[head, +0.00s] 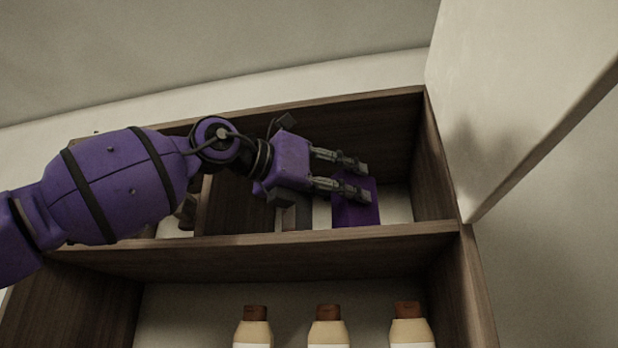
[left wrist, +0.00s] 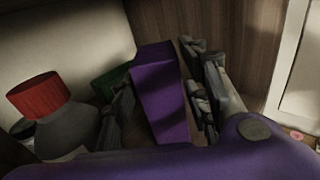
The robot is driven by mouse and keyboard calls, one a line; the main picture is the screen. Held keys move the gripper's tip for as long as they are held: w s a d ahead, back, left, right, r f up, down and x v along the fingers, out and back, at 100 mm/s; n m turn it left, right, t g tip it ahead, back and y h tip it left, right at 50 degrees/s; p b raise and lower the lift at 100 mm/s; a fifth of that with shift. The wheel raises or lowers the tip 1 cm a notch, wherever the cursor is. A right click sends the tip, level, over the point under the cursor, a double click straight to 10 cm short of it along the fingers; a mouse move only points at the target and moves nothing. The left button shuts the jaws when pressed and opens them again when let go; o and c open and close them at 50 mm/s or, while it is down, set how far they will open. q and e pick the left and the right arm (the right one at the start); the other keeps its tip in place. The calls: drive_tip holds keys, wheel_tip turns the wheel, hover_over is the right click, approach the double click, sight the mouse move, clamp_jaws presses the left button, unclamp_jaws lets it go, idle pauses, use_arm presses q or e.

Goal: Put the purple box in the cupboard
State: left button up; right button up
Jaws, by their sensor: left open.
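The purple box (head: 357,212) stands in the upper right compartment of the dark wooden cupboard (head: 270,256). My left gripper (head: 361,180) reaches into that compartment with its fingers at the box. In the left wrist view the purple box (left wrist: 160,100) stands upright between the two open fingers of the left gripper (left wrist: 160,108). The fingers are apart, and I cannot tell whether either touches the box. My right gripper is in neither view.
The cupboard door (head: 520,90) stands open at the right. Several bottles (head: 328,328) with brown caps stand in the lower compartment. In the left wrist view a red-capped bottle (left wrist: 52,115) and a green object (left wrist: 108,84) are left of the box.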

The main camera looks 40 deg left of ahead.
use_arm(q)
drive_tip(key=b+v, duration=0.1)
drive_tip(key=v, duration=0.8)
drive_tip(key=shift+s+a, duration=0.15)
drive_tip(key=shift+s, duration=0.15)
